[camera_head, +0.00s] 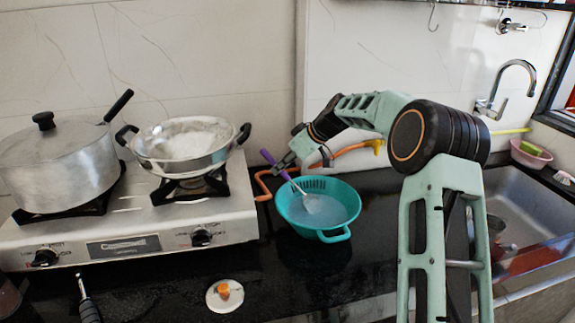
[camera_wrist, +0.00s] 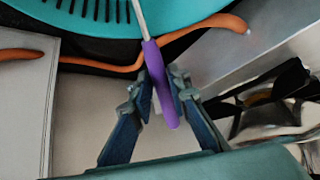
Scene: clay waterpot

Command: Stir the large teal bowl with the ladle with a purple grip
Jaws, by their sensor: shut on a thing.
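The large teal bowl (camera_head: 345,230) stands on the black counter to the right of the stove and holds a pale greyish content. The ladle has a purple grip (camera_head: 268,157) and a pale shaft that slants down to the right, with its head (camera_head: 312,204) inside the bowl. My gripper (camera_head: 287,165) is at the bowl's upper left and is shut on the purple grip. In the wrist view, my two fingers (camera_wrist: 160,92) close around the purple grip (camera_wrist: 157,80), and the shaft runs up over the teal bowl (camera_wrist: 185,10).
A gas stove (camera_head: 130,245) at left carries a lidded pot (camera_head: 60,165) and a wok (camera_head: 185,148). An orange hose (camera_head: 350,148) runs behind the bowl. A white lid (camera_head: 225,296) with an orange knob lies in front. A sink (camera_head: 520,215) is at right.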

